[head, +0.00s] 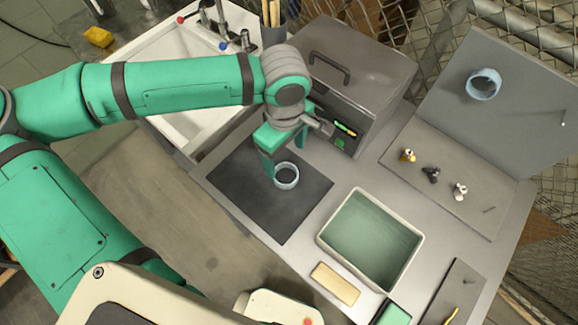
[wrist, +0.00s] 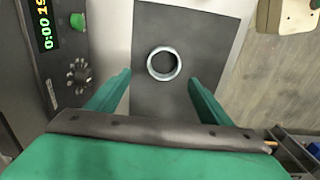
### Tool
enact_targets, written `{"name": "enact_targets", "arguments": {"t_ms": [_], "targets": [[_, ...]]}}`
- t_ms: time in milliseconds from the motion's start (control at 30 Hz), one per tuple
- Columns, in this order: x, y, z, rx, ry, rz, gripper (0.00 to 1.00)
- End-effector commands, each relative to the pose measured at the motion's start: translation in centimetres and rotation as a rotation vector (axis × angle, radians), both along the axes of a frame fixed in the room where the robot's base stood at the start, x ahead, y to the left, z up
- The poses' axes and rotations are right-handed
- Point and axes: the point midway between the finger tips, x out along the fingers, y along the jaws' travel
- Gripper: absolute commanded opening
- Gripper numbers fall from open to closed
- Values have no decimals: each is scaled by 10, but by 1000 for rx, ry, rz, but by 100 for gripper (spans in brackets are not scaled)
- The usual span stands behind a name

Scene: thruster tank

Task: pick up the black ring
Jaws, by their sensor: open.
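A pale blue-grey ring (head: 287,185) lies on a dark mat (head: 250,200); its middle shows dark. I see no plainly black ring. The ring also shows in the wrist view (wrist: 149,63), just beyond the fingertips and roughly centred between them. My gripper (head: 270,168) points down over the mat beside the ring, and partly hides the mat. In the wrist view my gripper (wrist: 160,77) is open, with one green finger on each side and nothing between them. Whether the fingertips are level with the ring is unclear.
A grey box with a handle (head: 345,70) stands behind the mat. A tub of greenish liquid (head: 328,240) stands to the right. Another pale blue ring (head: 470,86) is on the upright board (head: 520,100). Small yellow, black and white fittings sit below it. A sink (head: 165,55) is behind my arm.

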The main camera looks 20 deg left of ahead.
Motion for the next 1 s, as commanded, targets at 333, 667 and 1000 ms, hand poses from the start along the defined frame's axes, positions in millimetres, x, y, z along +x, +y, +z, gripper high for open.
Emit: {"name": "enact_targets", "arguments": {"t_ms": [333, 667, 1000], "targets": [[-1, 0, -33, -2, 1, 5, 74], [-1, -6, -74, -3, 1, 1, 74], [-1, -6, -83, -1, -1, 1, 74]]}}
